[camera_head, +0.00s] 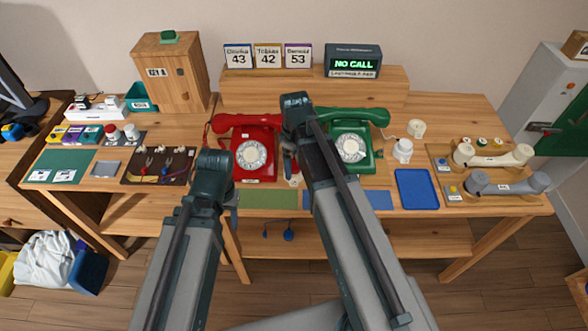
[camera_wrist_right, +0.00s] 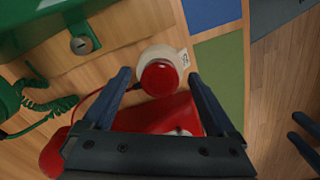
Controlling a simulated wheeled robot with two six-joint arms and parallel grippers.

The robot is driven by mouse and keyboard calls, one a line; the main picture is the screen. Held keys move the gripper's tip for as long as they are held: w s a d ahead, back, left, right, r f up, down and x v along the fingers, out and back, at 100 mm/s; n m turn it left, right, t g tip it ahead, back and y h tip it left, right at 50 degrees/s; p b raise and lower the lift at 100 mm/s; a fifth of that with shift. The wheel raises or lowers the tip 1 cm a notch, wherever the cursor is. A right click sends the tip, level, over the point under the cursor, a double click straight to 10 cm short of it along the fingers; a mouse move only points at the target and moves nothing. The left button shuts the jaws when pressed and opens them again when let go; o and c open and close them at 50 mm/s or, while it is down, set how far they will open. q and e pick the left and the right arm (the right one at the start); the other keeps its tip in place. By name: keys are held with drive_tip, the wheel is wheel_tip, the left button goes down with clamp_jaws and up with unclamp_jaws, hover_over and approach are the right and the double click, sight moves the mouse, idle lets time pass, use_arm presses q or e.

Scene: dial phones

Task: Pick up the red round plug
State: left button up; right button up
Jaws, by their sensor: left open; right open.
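The red round plug (camera_wrist_right: 160,78) shows in the right wrist view, sitting on a round cream base (camera_wrist_right: 178,55) with a small label. My right gripper (camera_wrist_right: 160,74) is open, its fingertips on either side of the plug with gaps, so it is not gripped. In the head view my right gripper (camera_head: 290,168) hangs between the red phone and green phone, and the plug is mostly hidden behind it. My left gripper (camera_head: 233,198) is near the table's front edge by the red phone, partly hidden by its arm; dark fingers, probably its own, show at the right wrist view's edge.
The red phone (camera_head: 255,152) and green phone (camera_head: 352,147) flank the right gripper. A red cord (camera_wrist_right: 90,103) runs beside the plug. A green mat (camera_head: 268,199) lies in front. A blue tray (camera_head: 416,188) and two loose handsets (camera_head: 496,156) are at the right.

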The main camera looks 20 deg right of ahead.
sight(295, 164)
drive_tip(key=c, duration=1.3)
drive_tip(key=shift+r, duration=0.1)
drive_tip(key=shift+r+p, duration=0.45)
drive_tip(key=shift+p, duration=0.05)
wheel_tip(295, 164, up, 3)
drive_tip(key=p, duration=0.2)
drive_tip(key=shift+f+p, duration=0.15)
drive_tip(key=shift+p, duration=0.2)
drive_tip(key=s+a, duration=0.3)
drive_tip(key=a, duration=0.1)
drive_tip(key=s+a+r+p, duration=0.1)
drive_tip(key=s+a, duration=0.2)
drive_tip(key=a, duration=0.1)
drive_tip(key=s+a, duration=0.4)
drive_tip(key=shift+a+r, duration=0.15)
drive_tip(key=shift+a, duration=0.1)
drive_tip(key=shift+d, duration=0.1)
